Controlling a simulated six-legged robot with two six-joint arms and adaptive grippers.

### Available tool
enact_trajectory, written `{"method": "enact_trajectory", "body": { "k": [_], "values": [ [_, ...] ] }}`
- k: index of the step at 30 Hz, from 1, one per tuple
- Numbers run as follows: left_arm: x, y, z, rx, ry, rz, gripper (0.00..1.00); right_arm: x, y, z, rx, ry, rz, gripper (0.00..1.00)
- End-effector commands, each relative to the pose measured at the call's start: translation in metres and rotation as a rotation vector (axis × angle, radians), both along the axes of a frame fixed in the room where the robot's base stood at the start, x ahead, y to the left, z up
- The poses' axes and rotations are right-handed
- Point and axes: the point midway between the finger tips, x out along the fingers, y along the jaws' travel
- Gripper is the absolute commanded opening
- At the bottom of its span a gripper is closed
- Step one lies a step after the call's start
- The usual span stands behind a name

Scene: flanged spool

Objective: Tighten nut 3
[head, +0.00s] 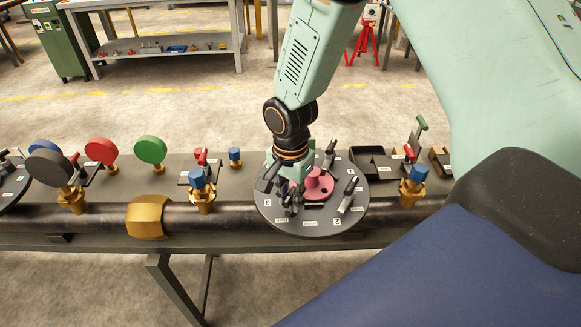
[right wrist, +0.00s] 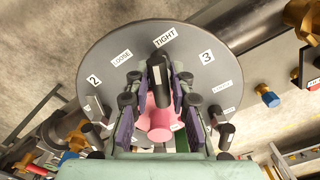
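The dark round flange (head: 352,213) lies face up on the bench, with a pink hub (head: 319,184) at its middle. In the right wrist view, the flange (right wrist: 100,62) carries the labels 2, 3, LOOSE and TIGHT. A black upright handle (right wrist: 160,82) stands near TIGHT, left of label 3 (right wrist: 207,56); I cannot tell for certain that it is nut 3's. My right gripper (right wrist: 160,95) is over the flange with its fingers on both sides of this handle, seemingly with slim gaps. In the head view, my right gripper (head: 288,194) hides part of the flange. My left gripper is out of view.
Other lever handles (head: 349,193) stand around the flange. Left along the bench are a brass fitting (head: 148,217), a blue-capped valve (head: 202,190) and red and green discs (head: 150,150). A black tray (head: 378,165) and another blue-capped valve (head: 414,184) are to the right.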

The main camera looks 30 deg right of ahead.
Motion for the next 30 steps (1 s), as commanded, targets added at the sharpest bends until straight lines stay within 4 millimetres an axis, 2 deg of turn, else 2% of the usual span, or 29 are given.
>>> {"method": "enact_trajectory", "body": {
  "k": [2, 15, 21, 30],
  "values": [
    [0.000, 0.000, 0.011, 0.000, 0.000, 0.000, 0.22, -0.001, 0.000, 0.003, -0.001, 0.002, 0.076, 0.22],
    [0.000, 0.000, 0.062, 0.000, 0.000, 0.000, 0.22, 0.000, 0.000, 0.056, 0.000, 0.000, 0.071, 0.22],
    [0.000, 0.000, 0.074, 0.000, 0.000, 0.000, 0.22, 0.000, 0.000, 0.069, 0.001, 0.000, 0.070, 0.22],
    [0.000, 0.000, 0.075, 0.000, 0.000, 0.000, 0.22, 0.000, 0.000, 0.070, 0.001, 0.000, 0.070, 0.22]
  ]
}}
